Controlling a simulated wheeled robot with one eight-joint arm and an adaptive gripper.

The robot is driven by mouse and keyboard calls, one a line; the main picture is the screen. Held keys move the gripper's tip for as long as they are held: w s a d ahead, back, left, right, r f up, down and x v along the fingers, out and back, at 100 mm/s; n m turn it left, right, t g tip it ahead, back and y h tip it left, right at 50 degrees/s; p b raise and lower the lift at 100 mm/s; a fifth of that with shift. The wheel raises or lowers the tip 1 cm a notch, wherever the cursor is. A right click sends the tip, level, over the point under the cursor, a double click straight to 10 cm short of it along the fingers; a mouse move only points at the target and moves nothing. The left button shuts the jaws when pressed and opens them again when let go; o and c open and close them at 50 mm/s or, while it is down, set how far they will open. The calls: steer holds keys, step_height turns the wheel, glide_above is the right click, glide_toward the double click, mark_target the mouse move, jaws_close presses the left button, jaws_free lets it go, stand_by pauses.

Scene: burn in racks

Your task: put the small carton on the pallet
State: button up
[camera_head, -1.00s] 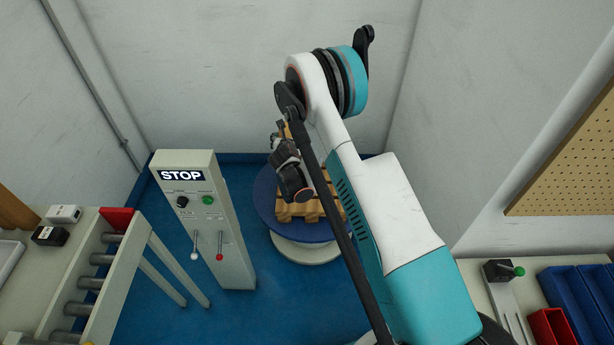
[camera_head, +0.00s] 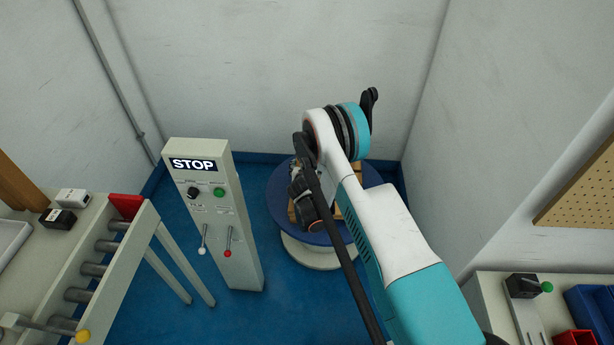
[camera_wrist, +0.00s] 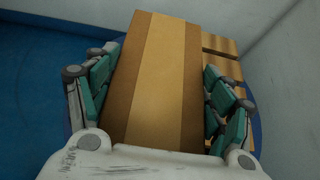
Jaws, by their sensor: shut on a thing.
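The small carton, a brown box with a lighter tape band (camera_wrist: 158,80), fills the middle of the wrist view. My gripper (camera_wrist: 160,85) is shut on it, with teal-and-grey fingers on its left and right sides. The wooden pallet (camera_head: 346,205) lies on a round blue turntable (camera_head: 280,196) in the head view, largely hidden by my arm. Its slats (camera_wrist: 220,44) also show to the right of the carton in the wrist view. The carton overlaps the pallet in that view; I cannot tell whether they touch.
A grey control post with a STOP sign (camera_head: 193,165) and two levers stands left of the turntable. A roller conveyor (camera_head: 100,245) is at the left. A bench (camera_head: 497,300) with blue and red bins is at the right. Walls close off the back and right.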

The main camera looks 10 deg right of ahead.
step_height(320, 180, down, 4)
steer(key=shift+b, duration=0.7)
steer(key=o, duration=2.1)
